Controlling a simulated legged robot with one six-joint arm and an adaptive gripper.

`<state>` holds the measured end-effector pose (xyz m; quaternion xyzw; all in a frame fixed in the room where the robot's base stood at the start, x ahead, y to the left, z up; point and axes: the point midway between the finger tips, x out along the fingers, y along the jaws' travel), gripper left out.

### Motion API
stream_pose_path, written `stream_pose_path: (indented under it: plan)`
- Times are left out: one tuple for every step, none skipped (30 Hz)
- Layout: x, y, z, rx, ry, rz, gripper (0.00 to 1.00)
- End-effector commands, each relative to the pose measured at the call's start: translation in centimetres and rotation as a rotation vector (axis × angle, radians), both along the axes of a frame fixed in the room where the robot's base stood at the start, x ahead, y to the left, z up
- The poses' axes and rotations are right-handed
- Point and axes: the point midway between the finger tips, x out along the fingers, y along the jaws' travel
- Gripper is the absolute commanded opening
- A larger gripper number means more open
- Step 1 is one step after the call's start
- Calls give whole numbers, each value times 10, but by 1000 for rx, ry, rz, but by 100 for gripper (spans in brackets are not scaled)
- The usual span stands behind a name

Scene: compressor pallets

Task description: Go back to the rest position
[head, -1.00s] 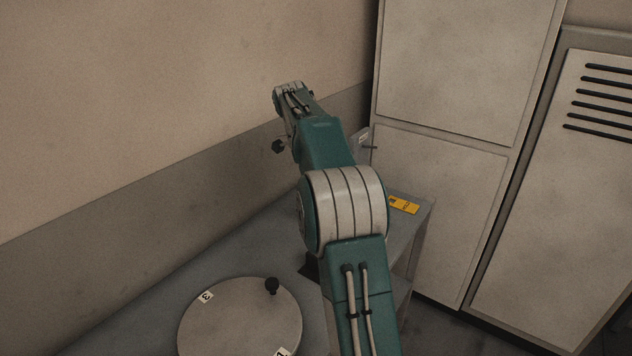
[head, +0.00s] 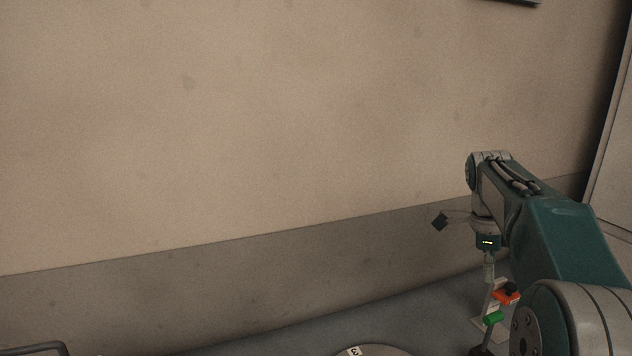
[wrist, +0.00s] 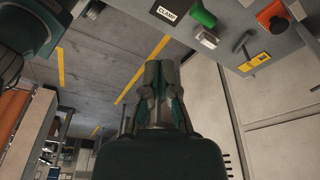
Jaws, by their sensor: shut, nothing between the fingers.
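My gripper (wrist: 160,66) is in the middle of the wrist view, its fingers together with nothing between them. In the head view, my arm is at the right, with its wrist bent downward above the grey bench (head: 400,310). The gripper end there is small and partly merges with the things behind it, so its fingers are not clear. No object is held.
A round disc (head: 372,351) shows at the bottom. The wall (head: 250,120) stands behind; yellow lines (wrist: 143,70) mark the floor.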

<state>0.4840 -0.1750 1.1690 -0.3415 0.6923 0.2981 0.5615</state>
Motion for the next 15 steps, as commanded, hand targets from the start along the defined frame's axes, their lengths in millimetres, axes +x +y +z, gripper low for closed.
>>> stream_pose_path:
  plan:
    - [-10,12,6,9,-17,97,0]
    - [-15,19,9,13,-27,158,0]
    - [-22,27,11,19,-38,238,0]
    - [-27,33,13,23,-46,299,0]
    - [-32,39,15,27,-56,359,0]
    - [-40,47,16,29,-67,440,0]
    - [-46,53,17,30,-75,500,0]
    - [-52,59,17,30,-83,560,0]
    - [-60,66,18,29,-93,640,0]
    - [-66,72,18,29,-101,700,0]
    - [-72,78,18,26,-109,759,0]
    - [-81,85,17,22,-120,839,0]
    - [-87,90,17,17,-126,899,0]
    - [-94,96,16,11,-134,958,0]
    - [-103,102,14,4,-142,1038,0]
